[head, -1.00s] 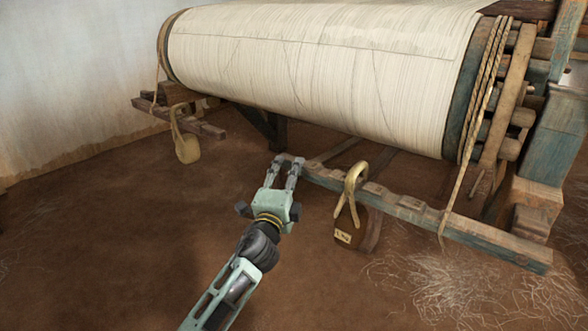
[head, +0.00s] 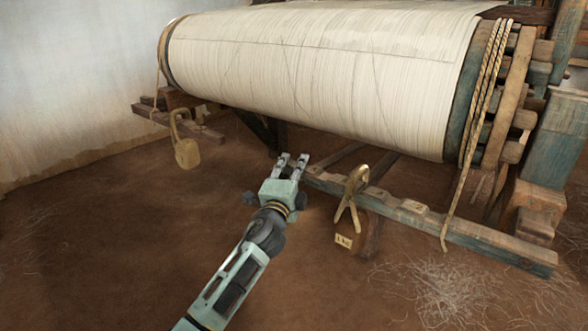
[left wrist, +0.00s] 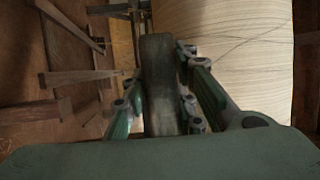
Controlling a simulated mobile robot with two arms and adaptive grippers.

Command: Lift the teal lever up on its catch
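The teal lever (head: 468,231) is a long notched beam with worn teal paint, running from the middle of the head view to the lower right. My left gripper (head: 291,160) is at its left end, with fingers apart, pointing toward the loom. In the left wrist view a dark bar (left wrist: 160,90), apparently the lever's end, stands between the finger pads of my left gripper (left wrist: 158,105). A gap shows on its left side; contact on the right is unclear. I cannot make out the catch.
The large cream warp roller (head: 320,80) lies above and behind the lever. Ropes (head: 480,100) hang at its right end beside the wooden frame (head: 553,140). The earth floor in front is mostly clear, with loose straw at right.

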